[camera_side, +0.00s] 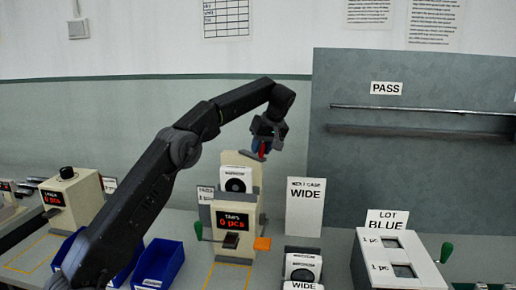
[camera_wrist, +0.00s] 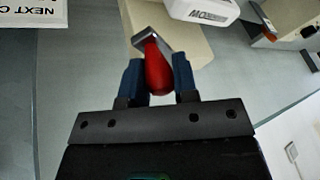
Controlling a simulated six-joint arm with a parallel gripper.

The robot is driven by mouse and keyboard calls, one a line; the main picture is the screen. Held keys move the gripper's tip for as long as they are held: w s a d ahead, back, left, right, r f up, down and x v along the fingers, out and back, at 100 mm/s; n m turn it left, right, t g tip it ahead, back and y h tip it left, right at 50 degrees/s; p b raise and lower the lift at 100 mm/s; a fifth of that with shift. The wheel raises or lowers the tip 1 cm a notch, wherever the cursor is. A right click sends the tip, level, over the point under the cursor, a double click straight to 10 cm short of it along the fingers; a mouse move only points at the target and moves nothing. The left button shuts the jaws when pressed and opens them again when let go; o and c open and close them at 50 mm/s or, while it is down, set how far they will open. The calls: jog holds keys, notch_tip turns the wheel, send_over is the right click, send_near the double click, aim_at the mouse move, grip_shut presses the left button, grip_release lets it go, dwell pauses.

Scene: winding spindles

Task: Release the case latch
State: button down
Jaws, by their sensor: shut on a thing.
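The case latch is a red handle (camera_wrist: 157,72) on a short grey metal arm (camera_wrist: 152,41), at the top of a beige machine (camera_wrist: 190,40). In the side view the red handle (camera_side: 262,149) shows above the upright of the beige machine (camera_side: 246,222). My gripper (camera_side: 261,147) is above that machine, pointing down. In the wrist view the blue fingers of my gripper (camera_wrist: 158,78) stand on both sides of the red handle and are shut on it. The handle's far end is partly hidden by the fingers in the side view.
A white labelled roll (camera_side: 235,179) sits in the machine, above a "0 pcs" display (camera_side: 233,223). A WIDE card (camera_side: 305,207) stands to the right. Blue bins (camera_side: 159,263) are at front left. A white dispenser (camera_side: 397,262) with a green handle (camera_side: 447,252) is at right.

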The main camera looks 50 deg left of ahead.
jog(key=shift+w+n, duration=0.3)
jog(key=shift+w+r, duration=0.1)
dwell(0.5)
jog(key=c, duration=0.9)
grip_release()
